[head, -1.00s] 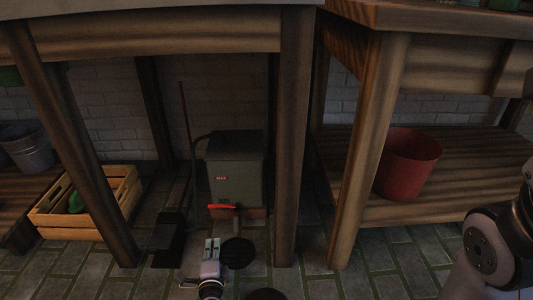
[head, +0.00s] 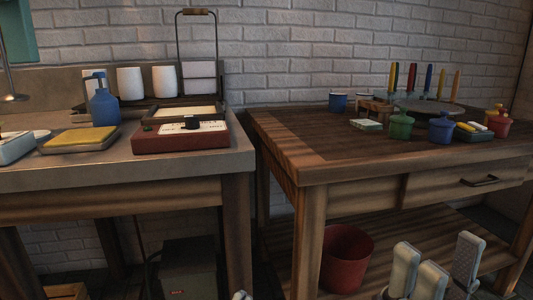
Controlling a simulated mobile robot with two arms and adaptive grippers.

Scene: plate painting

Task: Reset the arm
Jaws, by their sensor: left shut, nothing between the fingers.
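My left gripper (head: 240,295) shows only as a small pale tip at the bottom edge, in front of the left table; it is shut with nothing in it. My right gripper (head: 436,268) rises at the bottom right, in front of the right table's lower shelf. Its pale fingers point up and stand apart, with nothing seen between them. The rest of both arms is out of view.
The left table (head: 120,178) carries a red box (head: 180,140), a blue bottle (head: 104,106) and white cups (head: 166,80). The wooden right table (head: 300,150) holds small pots and upright coloured tools. A red bucket (head: 347,258) stands on its lower shelf.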

